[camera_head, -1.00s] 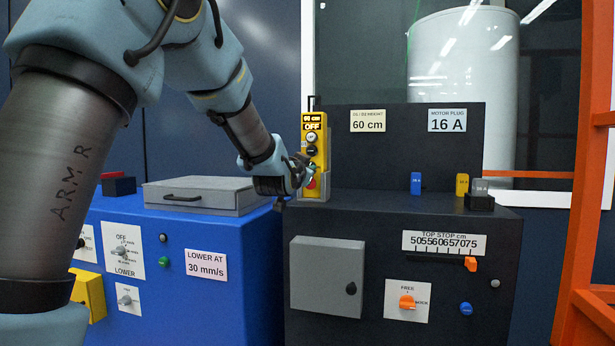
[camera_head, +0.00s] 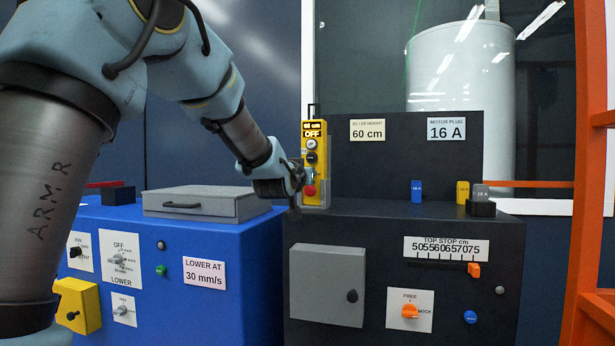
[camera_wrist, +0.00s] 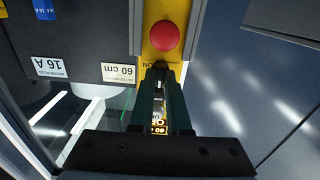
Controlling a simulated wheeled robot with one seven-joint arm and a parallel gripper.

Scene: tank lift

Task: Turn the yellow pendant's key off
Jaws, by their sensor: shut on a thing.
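The yellow pendant (camera_head: 323,150) stands upright in its holder at the left end of the dark console. Its upper display reads OFF in the head view. Its red button (camera_wrist: 165,37) shows large in the wrist view, where the picture is upside down. My gripper (camera_wrist: 160,72) is at the pendant's lower front, just above the red button in the head view (camera_head: 309,175). Its two dark green fingers are shut on the small dark key (camera_wrist: 160,66), beside an ON label. The fingers hide most of the key, so its exact angle is hard to tell.
The dark console (camera_head: 375,235) carries a grey door, an orange knob and a top-stop slider. Blue and yellow plugs (camera_head: 417,191) stand on it to the right. A blue cabinet (camera_head: 230,245) with a grey lidded box (camera_head: 205,204) lies left, under my arm. An orange frame stands far right.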

